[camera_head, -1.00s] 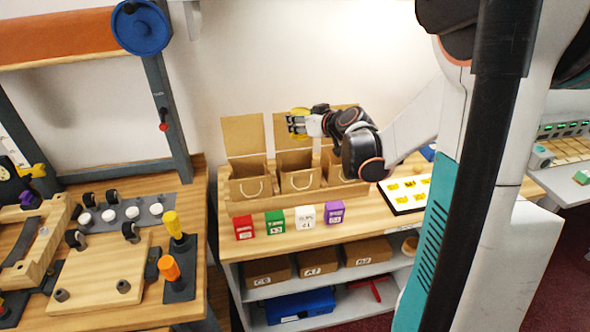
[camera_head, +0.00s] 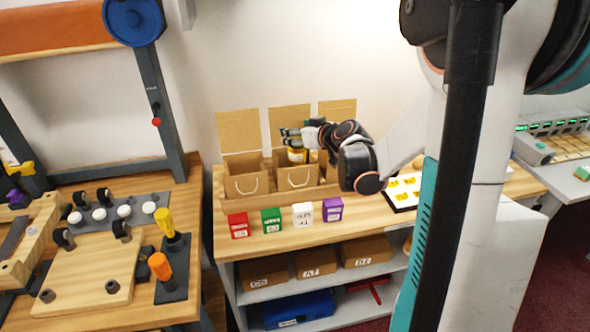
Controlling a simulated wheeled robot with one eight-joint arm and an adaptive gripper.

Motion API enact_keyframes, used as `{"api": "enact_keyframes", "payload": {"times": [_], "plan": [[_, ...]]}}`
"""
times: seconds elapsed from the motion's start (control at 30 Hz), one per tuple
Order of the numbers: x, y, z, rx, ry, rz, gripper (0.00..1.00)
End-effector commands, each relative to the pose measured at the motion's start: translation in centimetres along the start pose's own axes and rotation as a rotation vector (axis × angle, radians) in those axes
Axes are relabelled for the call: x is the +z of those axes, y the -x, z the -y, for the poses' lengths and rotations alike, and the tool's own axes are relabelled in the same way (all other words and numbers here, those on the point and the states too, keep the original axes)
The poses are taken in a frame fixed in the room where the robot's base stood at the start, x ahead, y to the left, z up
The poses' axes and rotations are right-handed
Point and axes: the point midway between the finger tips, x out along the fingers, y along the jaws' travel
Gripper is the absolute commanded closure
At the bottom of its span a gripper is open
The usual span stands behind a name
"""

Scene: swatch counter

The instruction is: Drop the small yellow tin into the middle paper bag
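The small yellow tin (camera_head: 297,155), with a pale label, shows just below the fingers of my gripper, at the mouth of the middle paper bag (camera_head: 298,178). Its lower part is hidden by the bag's front wall. My gripper (camera_head: 291,138) is over this bag, in front of its raised back panel. The fingers look open, with the tin clear below them.
A left paper bag (camera_head: 246,184) stands beside it; a right one is mostly behind my arm. A tray of yellow swatches (camera_head: 403,201) is at right.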

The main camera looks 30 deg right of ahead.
Motion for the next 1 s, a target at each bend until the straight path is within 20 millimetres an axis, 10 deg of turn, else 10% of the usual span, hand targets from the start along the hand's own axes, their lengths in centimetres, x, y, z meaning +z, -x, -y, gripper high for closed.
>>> {"api": "enact_keyframes", "payload": {"times": [0.47,1.0], "plan": [[0.0,0.9,0.0,0.000,-0.001,0.001,0.30],[0.1,9.6,0.0,0.002,-0.001,0.001,0.30]]}}
